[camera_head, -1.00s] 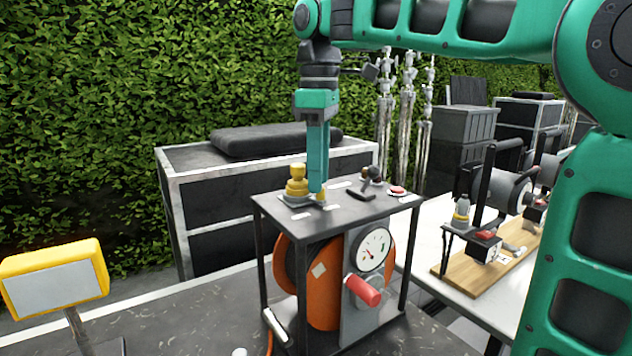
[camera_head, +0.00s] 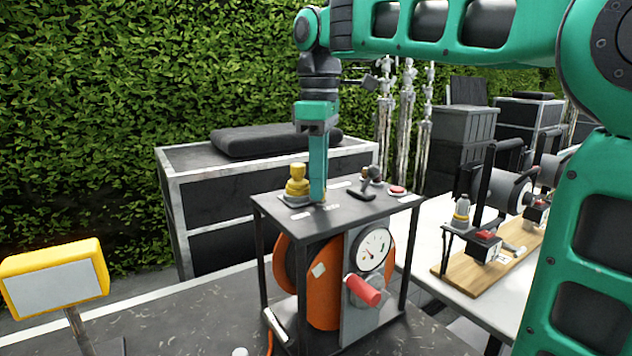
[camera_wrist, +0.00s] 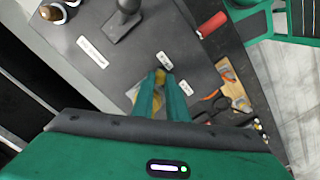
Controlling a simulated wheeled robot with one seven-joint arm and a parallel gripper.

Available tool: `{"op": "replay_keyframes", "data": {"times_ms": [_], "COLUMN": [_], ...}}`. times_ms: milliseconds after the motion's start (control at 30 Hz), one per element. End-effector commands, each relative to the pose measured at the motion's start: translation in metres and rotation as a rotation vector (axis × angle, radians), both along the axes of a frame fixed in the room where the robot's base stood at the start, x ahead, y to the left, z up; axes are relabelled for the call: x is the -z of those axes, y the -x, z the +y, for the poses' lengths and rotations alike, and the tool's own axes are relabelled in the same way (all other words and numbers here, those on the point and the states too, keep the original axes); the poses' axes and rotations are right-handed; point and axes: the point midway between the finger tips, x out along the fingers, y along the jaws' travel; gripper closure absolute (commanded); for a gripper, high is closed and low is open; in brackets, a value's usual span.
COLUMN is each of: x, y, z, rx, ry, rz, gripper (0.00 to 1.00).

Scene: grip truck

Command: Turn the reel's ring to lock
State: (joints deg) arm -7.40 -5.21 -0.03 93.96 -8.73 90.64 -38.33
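The reel (camera_head: 327,300) is an orange drum inside a black frame with a flat dark top panel (camera_head: 340,207). A round white gauge (camera_head: 374,249) and a red-handled crank (camera_head: 362,290) are on its front. A stepped yellow knob (camera_head: 297,184) stands at the left of the panel. My gripper (camera_head: 317,200) points straight down at the panel, just right of that knob. In the wrist view its two fingers (camera_wrist: 160,76) are close together, with yellow (camera_wrist: 135,94) beside and between them. The fingers hide most of this yellow part. Whether they grip it cannot be told.
A black lever (camera_head: 364,188) and a red button (camera_head: 397,190) stand on the panel's right side. A yellow-framed sign (camera_head: 55,277) is at the left. A wooden board (camera_head: 470,275) with devices lies on the white table at right. A black case stands behind.

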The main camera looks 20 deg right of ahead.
Motion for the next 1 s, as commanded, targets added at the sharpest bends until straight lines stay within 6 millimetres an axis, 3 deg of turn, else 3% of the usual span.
{"op": "replay_keyframes", "data": {"times_ms": [567, 1000], "x": [-0.001, -0.001], "y": [0.001, 0.007], "z": [0.003, 0.018], "rx": [0.083, 0.415], "ry": [-0.001, -0.001], "rz": [-0.003, -0.004], "gripper": [1.0, 1.0]}}
